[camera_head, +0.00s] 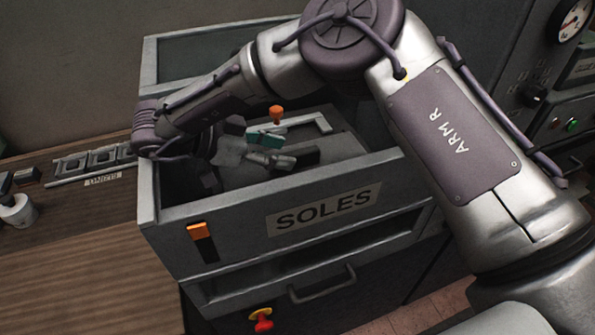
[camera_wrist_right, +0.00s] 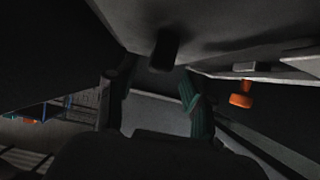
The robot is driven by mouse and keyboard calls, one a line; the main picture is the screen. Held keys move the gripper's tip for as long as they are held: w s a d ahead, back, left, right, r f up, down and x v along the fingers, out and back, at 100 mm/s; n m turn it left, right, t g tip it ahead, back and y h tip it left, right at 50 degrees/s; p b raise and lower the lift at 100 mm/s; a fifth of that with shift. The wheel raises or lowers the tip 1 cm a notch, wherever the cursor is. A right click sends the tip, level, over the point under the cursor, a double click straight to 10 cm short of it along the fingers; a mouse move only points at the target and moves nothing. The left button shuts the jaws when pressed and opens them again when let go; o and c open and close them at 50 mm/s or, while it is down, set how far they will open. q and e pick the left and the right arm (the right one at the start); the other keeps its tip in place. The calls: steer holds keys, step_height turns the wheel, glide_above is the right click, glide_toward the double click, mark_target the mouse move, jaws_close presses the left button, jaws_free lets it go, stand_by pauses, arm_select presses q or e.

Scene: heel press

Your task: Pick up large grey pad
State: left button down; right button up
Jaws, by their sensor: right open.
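My right gripper (camera_head: 284,151) is inside the open drawer labelled SOLES (camera_head: 322,208), with its arm coming in over the drawer from the right. Its fingers are apart, and in the right wrist view the gap between them (camera_wrist_right: 153,96) holds nothing that I can make out. A flat grey surface (camera_head: 345,148) lies in the drawer beside the gripper; it may be the large grey pad, but I cannot tell it from the drawer floor. My wrist and fingers hide part of the drawer. My left gripper is not in view.
The drawer's walls stand close around the gripper. An orange knob (camera_head: 276,114) and a light grey angled bar (camera_head: 306,124) are just behind it. A red knob (camera_head: 262,321) is below. The wooden bench (camera_head: 75,270) at left has bare room.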

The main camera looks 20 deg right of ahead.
mark_target(290, 153)
steer(key=p+x, duration=0.1)
steer(key=x, duration=0.3)
steer(key=shift+s+d+f, duration=0.1)
steer(key=shift+d, duration=0.25)
steer(key=shift+a, duration=0.1)
jaws_close()
